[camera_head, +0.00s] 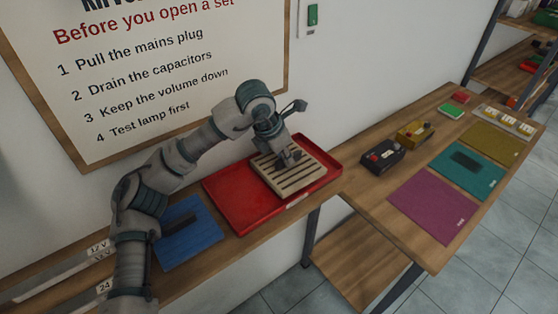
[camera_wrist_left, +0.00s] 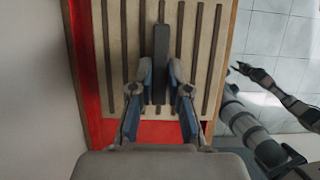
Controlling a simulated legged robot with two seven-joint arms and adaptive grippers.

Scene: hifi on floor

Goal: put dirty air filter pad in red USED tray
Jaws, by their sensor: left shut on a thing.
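The air filter pad (camera_head: 306,175) is a beige square with dark slats and a dark raised grip (camera_wrist_left: 160,62) in its middle. My left gripper (camera_head: 290,158) is shut on that grip from above; its fingers also show in the left wrist view (camera_wrist_left: 160,82). The pad is over the right half of the red tray (camera_head: 235,195), roughly level. I cannot tell whether it touches the tray floor. The tray's left half is bare, and a pale label is on its front edge. My right gripper (camera_wrist_left: 240,71) shows small at the right of the wrist view.
A blue mat (camera_head: 188,248) with a dark bar lies left of the tray. To the right are a dark box (camera_head: 383,158), a yellow box (camera_head: 414,133), and purple (camera_head: 435,205), teal (camera_head: 485,180) and olive (camera_head: 497,142) mats. The wall is close behind the shelf.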

